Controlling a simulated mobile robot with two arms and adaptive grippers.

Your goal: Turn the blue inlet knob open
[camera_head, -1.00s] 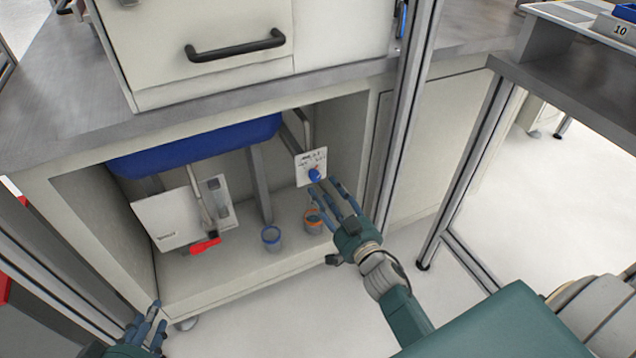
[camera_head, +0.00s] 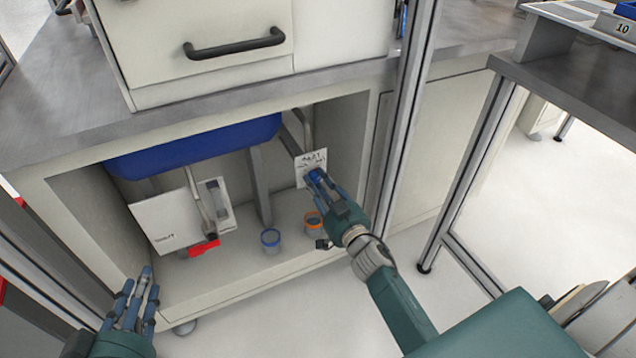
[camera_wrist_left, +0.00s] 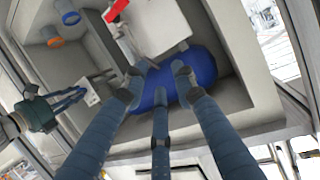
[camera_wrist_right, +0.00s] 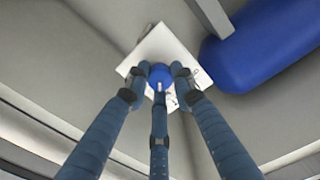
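The blue inlet knob (camera_wrist_right: 159,74) is round and sits on a white plate (camera_head: 309,160) at the back right inside the open cabinet. In the head view my right gripper (camera_head: 316,181) reaches into the cabinet and its fingers largely cover the knob. In the right wrist view its fingertips (camera_wrist_right: 159,82) are spread on either side of the knob and below it. They look open, and I cannot tell whether they touch it. My left gripper (camera_head: 138,287) is open and empty at the cabinet's front left edge; the left wrist view also shows its spread fingers (camera_wrist_left: 158,84).
A white box (camera_head: 165,222) with a red handle (camera_head: 203,247) is at the left. Blue-rimmed (camera_head: 270,241) and orange-rimmed (camera_head: 313,224) cups stand on the cabinet floor. A metal post (camera_head: 400,130) stands right of the opening.

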